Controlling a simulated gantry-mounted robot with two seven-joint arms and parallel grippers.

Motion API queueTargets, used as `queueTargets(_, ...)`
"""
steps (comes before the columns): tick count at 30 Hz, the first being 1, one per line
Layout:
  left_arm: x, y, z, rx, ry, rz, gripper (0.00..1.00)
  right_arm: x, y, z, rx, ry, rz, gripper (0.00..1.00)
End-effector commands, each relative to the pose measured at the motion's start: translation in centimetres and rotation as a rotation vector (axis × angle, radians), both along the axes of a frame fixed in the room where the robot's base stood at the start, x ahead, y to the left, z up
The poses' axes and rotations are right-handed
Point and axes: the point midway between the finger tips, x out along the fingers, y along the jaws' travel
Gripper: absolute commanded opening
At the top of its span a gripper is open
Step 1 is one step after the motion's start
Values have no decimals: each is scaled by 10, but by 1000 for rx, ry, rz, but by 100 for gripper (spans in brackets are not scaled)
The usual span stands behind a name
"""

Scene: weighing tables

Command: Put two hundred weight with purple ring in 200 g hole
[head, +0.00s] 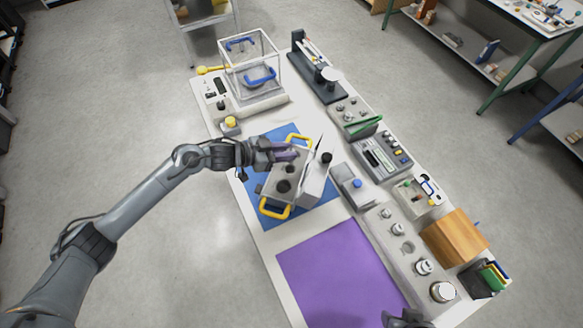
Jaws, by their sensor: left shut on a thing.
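My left gripper (276,153) is over the far part of a grey case with yellow handles (271,190). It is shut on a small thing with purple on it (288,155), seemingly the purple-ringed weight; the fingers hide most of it. The case stands on a blue mat (253,213), and dark round holes (283,186) show in its top. Hole labels are too small to read. I cannot tell whether the held thing touches the case. My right gripper (404,319) is only partly in view at the bottom edge, above the purple mat's near end.
A grey strip with several metal weights (416,262) lies along the right. A white upright panel (316,180) with a black knob stands right of the holes. A glass-sided balance (250,68) is at the back. The purple mat (335,270) is largely clear.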

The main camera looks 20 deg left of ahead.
Motion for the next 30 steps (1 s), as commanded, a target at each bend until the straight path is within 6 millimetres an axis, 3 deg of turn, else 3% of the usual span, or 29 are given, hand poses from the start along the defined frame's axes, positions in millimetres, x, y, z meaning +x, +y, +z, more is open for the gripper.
queueTargets(6, 0, 0, -32, -1, 0, 0, 0, 0, 0, -3, 1, -1, -1, 47)
queueTargets(14, 0, 0, -47, -1, 0, 0, 0, 0, 1, -5, 2, -1, -2, 47)
queueTargets(21, 0, -1, -74, -1, 0, 0, 0, 0, 0, -8, 2, -1, -2, 47)
queueTargets(30, 0, -1, -77, -1, -2, 1, 0, 0, 0, -8, 2, -1, -2, 47)
